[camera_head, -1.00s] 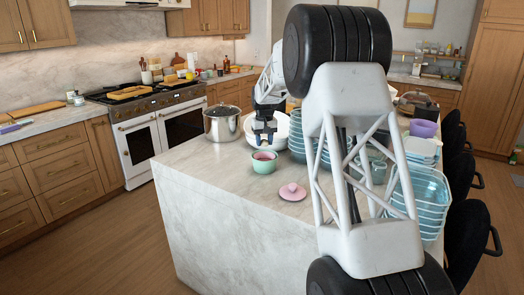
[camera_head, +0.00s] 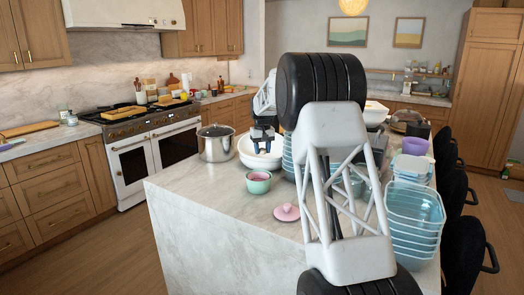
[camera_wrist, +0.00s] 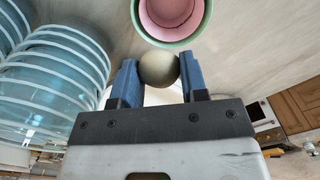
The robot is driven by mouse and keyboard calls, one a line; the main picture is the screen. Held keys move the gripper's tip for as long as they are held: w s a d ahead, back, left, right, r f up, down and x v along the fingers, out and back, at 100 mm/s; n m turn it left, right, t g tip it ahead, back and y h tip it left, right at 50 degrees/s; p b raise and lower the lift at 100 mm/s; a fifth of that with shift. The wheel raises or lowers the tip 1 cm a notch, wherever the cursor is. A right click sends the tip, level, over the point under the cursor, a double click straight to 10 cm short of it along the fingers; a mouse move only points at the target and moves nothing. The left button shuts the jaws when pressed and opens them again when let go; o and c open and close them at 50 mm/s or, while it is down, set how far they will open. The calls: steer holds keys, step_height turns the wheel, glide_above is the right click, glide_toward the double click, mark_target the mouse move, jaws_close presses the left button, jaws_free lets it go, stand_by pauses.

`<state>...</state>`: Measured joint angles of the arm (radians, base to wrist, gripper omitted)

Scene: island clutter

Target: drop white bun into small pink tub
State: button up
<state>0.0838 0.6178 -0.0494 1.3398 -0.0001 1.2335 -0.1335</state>
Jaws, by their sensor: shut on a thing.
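My gripper (camera_head: 262,148) is shut on the white bun (camera_wrist: 158,68), a round, beige-looking thing between the blue fingers in the wrist view. The small pink tub (camera_wrist: 172,14) sits inside a green tub (camera_wrist: 141,34), just past the bun in that view. In the head view the pink tub (camera_head: 258,176) and green tub (camera_head: 258,187) stand on the island. My gripper is above and behind them there, apart from them. The bun is hard to make out in the head view.
A pink lid (camera_head: 287,212) lies in front right of the tubs. A steel pot (camera_head: 216,145) stands left, and a large white bowl (camera_head: 245,152) behind. Stacked blue containers (camera_head: 415,215) are on the right. The island's front left (camera_head: 200,190) is clear.

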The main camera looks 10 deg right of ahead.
steer(key=shift+f, duration=0.1)
steer(key=shift+f, duration=2.9)
steer(key=o, duration=1)
steer(key=shift+r, duration=0.15)
steer(key=shift+r, duration=3.75)
